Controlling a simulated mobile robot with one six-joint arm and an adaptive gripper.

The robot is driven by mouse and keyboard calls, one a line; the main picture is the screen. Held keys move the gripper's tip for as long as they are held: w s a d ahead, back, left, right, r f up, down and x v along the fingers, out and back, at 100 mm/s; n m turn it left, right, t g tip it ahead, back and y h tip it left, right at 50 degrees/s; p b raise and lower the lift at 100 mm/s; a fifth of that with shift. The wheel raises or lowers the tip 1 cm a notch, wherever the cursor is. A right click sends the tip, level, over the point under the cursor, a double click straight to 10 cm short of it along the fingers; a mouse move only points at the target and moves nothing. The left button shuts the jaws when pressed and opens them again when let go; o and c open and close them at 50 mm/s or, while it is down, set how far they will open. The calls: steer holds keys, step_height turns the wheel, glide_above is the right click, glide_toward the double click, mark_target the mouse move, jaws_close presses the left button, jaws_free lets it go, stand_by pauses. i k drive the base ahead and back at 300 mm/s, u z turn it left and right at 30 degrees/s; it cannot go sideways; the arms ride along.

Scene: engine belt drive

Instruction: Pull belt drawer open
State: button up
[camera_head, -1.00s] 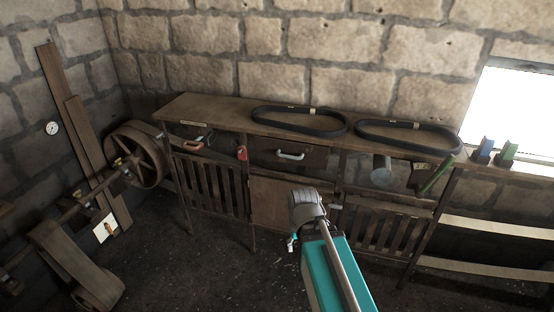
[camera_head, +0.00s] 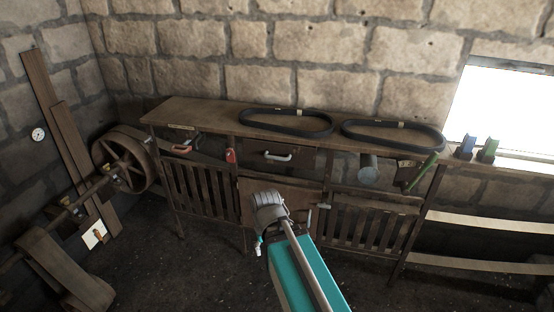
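A dark drawer (camera_head: 254,148) with a pale bar handle (camera_head: 278,157) sits under the middle of the long wooden bench. Its front looks flush with the bench, so it seems shut. A second, orange-red handle (camera_head: 181,149) shows under the bench's left end; I cannot tell which drawer is meant as the belt drawer. My teal arm rises from the bottom with its grey wrist in front of the lower cabinet. My gripper (camera_head: 258,246) shows only as a small teal and white piece below the wrist, apart from both handles. Its fingers are too small and hidden to read.
Two black belts (camera_head: 286,133) lie on the bench top (camera_head: 215,110). A red object (camera_head: 231,156), a grey cylinder (camera_head: 368,168) and a green bar (camera_head: 422,172) are along the bench front. A large wheel (camera_head: 123,160) and shaft stand at left. The floor in front is open.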

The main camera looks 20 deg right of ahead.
mark_target(283, 154)
steer(key=u, duration=0.05)
steer(key=i, duration=1)
steer(key=z, duration=0.05)
